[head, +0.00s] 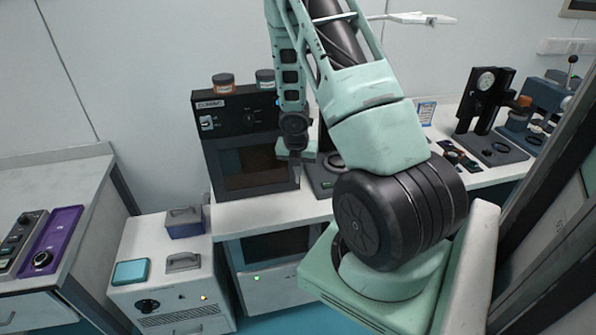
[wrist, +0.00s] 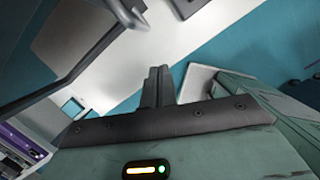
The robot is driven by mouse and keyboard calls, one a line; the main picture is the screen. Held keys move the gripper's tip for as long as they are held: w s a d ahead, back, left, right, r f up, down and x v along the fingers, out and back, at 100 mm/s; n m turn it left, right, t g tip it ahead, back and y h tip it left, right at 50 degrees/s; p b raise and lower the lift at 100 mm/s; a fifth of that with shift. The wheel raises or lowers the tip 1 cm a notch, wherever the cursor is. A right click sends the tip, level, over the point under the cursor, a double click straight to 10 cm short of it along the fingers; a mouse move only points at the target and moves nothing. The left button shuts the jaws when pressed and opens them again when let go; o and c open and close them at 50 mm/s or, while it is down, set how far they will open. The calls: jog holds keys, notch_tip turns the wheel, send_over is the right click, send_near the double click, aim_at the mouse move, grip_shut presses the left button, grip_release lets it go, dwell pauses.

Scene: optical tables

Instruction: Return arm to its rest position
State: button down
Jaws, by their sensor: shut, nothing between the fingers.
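My arm rises from its base at the right of the head view and folds over, with the forearm hanging down in front of the bench. My gripper (head: 295,172) hangs at the lower end of the forearm, in front of the black oven-like box (head: 230,117). In the wrist view my gripper (wrist: 158,72) shows its two dark fingers pressed together, with nothing between them. It is apart from the bench as far as I can see. The fingertips are small in the head view.
Two small jars (head: 223,82) stand on the black box. A white bench (head: 255,211) runs behind my arm. A dial-gauge stand (head: 485,100) is at the back right. A white cabinet (head: 165,262) with a teal pad stands at lower left. A purple device (head: 52,243) lies far left.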

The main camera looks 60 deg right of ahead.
jog(key=p+v, duration=0.2)
jog(key=v, duration=0.6)
jog(key=shift+s+p, duration=0.2)
jog(key=shift+p, duration=0.15)
jog(key=shift+f, duration=0.1)
